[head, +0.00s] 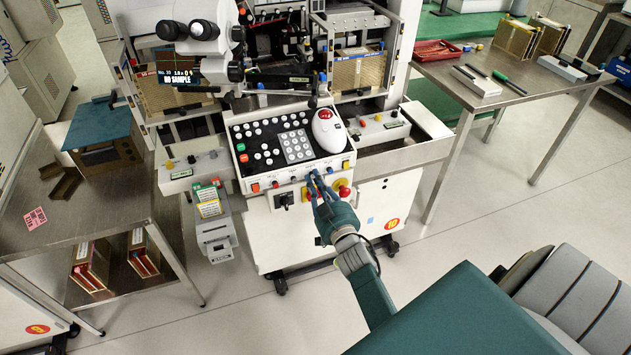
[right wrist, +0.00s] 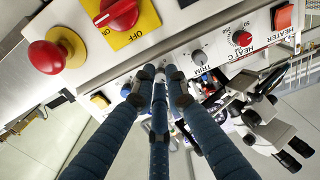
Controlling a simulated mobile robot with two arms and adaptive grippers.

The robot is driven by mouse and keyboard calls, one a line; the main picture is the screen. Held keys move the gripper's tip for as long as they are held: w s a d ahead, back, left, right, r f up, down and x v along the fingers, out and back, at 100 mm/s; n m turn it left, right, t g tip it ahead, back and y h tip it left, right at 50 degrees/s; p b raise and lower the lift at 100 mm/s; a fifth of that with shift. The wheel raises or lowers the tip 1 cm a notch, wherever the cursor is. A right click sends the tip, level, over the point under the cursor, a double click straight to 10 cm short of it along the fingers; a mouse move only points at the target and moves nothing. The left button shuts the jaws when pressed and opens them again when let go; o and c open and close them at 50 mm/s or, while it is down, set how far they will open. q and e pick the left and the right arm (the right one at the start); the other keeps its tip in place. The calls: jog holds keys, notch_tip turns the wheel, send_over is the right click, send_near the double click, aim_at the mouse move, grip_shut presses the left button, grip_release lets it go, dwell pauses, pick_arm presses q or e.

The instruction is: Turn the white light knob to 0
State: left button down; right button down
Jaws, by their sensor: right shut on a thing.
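My right gripper (head: 314,180) reaches the front control strip of the white bonding machine (head: 290,228). In the right wrist view its blue fingers (right wrist: 160,88) close together at the strip, beside the grey TRIM knob (right wrist: 198,57). They are shut on a knob there, by its place the white light knob. The fingers hide that knob, so its pointer and scale cannot be read. My left gripper is not in view.
Close to my fingers are a red emergency button (head: 344,191) and a red rotary switch (right wrist: 118,13) on a yellow OFF plate. The red HEAT.C knob (right wrist: 242,39) and orange HEATER switch (right wrist: 283,17) lie beyond TRIM. A mouse-like white device (head: 328,130) sits on the console.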

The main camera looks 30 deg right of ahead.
jog(key=n+b, duration=0.1)
jog(key=n, duration=0.5)
jog(key=shift+f, duration=0.1)
jog(key=shift+n+b, duration=2.2)
jog(key=shift+n, duration=5.9)
jog(key=c, duration=1.8)
grip_release()
jog(key=shift+o, duration=0.2)
jog(key=v, duration=1.2)
